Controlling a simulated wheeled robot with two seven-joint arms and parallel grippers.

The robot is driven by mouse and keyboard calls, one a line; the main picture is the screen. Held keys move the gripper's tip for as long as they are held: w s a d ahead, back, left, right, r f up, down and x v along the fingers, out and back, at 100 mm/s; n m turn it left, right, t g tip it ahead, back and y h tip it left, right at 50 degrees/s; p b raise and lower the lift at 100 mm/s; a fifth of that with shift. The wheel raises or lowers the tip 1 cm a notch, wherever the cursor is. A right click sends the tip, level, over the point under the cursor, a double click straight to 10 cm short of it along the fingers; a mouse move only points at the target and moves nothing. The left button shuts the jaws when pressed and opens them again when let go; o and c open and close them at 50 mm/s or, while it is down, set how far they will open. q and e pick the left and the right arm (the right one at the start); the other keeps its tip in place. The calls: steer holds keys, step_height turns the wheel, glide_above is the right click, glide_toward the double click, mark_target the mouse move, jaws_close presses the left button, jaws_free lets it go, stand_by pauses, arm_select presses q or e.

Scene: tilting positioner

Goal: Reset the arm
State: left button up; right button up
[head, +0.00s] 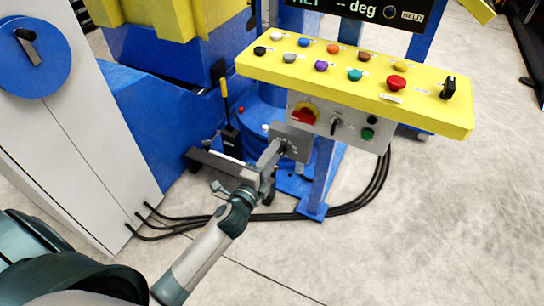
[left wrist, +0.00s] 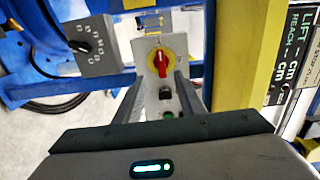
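A yellow console (head: 330,82) with several coloured buttons stands at the upper right in the head view. A grey switch box (head: 340,122) hangs below it, with a red rotary switch (head: 305,115), a black selector (head: 336,125) and a green button (head: 367,133). My left gripper (head: 272,158) is below and left of this box. In the left wrist view, its two fingers (left wrist: 158,82) are apart and nothing is held between them. The red switch (left wrist: 160,62) shows upright beyond the fingers; the green button (left wrist: 169,115) shows between them. My right gripper is not visible.
A small grey box with a dial (left wrist: 95,45) is left of the fingers in the wrist view. Blue machinery (head: 150,110) and a white cabinet (head: 70,140) stand at left in the head view. Black cables (head: 365,195) cross the floor. Floor at right is clear.

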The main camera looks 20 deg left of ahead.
arm_select(q)
steer(key=shift+s, duration=0.2)
steer(key=shift+f, duration=0.1)
stand_by(0.4)
steer(key=s+d+f+n+g, duration=0.1)
steer(key=s+f+n+g, duration=0.3)
steer(key=f, duration=0.9)
steer(key=s+d+f+n+g, duration=0.15)
steer(key=s+f+n, duration=0.4)
steer(key=f, duration=0.85)
steer(key=s+d+f+n+g, duration=0.1)
steer(key=s+f+n+g, duration=0.2)
steer(key=s+f, duration=0.6)
steer(key=s+d+f+n+g, duration=0.2)
steer(key=s+f, duration=0.7)
steer(key=s, duration=0.5)
steer(key=shift+d+f+n+g+h, duration=0.2)
steer(key=shift+f+n+g+h, duration=0.15)
steer(key=shift+n+g, duration=0.55)
